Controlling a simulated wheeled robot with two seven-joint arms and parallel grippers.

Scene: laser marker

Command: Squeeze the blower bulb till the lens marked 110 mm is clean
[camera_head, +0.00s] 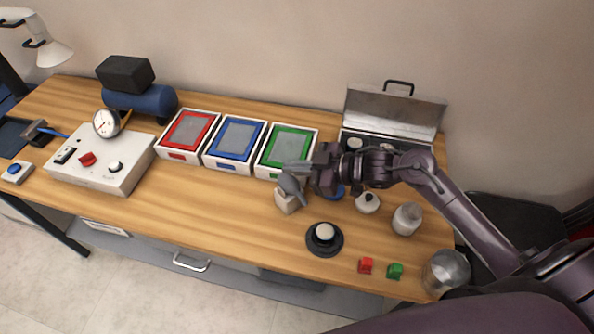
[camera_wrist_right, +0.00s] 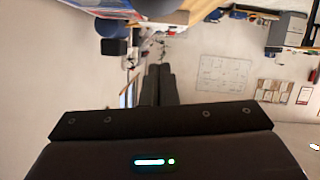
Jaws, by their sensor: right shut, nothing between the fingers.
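A grey blower bulb (camera_head: 291,186) sits on a small pale block (camera_head: 287,203) near the middle of the table. My right gripper (camera_head: 291,166) is shut and empty, just above and behind the bulb; I cannot tell whether it touches it. Its closed fingers also show in the right wrist view (camera_wrist_right: 158,82). A black round holder (camera_head: 324,240) with a pale disc (camera_head: 324,231) on top stands in front of the bulb. An open metal case (camera_head: 394,107) at the back holds round pieces. No 110 mm marking is readable. My left gripper is out of view.
Red (camera_head: 188,130), blue (camera_head: 235,139) and green (camera_head: 287,146) trays stand at the back. A white knobbed piece (camera_head: 367,203), a jar (camera_head: 407,219), a glass cup (camera_head: 446,271) and red and green clips stand at right. The front left-centre of the table is clear.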

